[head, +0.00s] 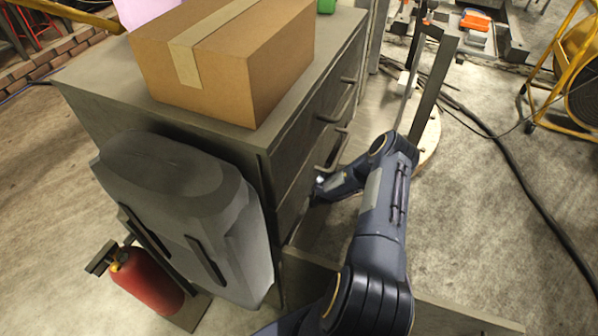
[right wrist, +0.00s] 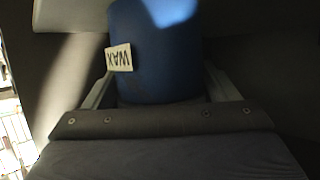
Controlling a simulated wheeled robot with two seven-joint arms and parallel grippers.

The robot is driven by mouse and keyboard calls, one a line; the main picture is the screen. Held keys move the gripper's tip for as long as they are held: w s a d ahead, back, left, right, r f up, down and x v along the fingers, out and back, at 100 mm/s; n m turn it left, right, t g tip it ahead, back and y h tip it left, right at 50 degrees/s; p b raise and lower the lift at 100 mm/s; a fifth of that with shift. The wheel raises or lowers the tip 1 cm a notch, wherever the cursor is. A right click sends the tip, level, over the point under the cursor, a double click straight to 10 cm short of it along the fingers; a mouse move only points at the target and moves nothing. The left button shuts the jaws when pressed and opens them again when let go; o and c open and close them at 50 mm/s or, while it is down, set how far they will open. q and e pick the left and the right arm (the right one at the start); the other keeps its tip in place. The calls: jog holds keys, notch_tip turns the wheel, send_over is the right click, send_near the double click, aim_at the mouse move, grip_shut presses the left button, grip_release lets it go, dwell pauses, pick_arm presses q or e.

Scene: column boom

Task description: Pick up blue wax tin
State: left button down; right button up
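The blue wax tin (right wrist: 160,65) shows in the right wrist view, with a white label reading WAX upside down on its left side. My right gripper (right wrist: 158,80) has one finger on each side of the tin, close to its walls. I cannot tell whether the fingers press on it. In the head view my right arm reaches down beside the grey drawer cabinet, and its hand end and the tin are hidden there. My left gripper is in neither view.
The grey cabinet (head: 98,88) has drawer handles on its right face and carries a cardboard box (head: 220,65). A red extinguisher (head: 147,280) stands at lower left. Black cables (head: 535,195) run over the concrete floor at right, near a yellow-framed fan (head: 585,85).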

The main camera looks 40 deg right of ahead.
jog(key=c, duration=0.9)
jog(key=shift+o, duration=0.2)
jog(key=shift+r, duration=0.15)
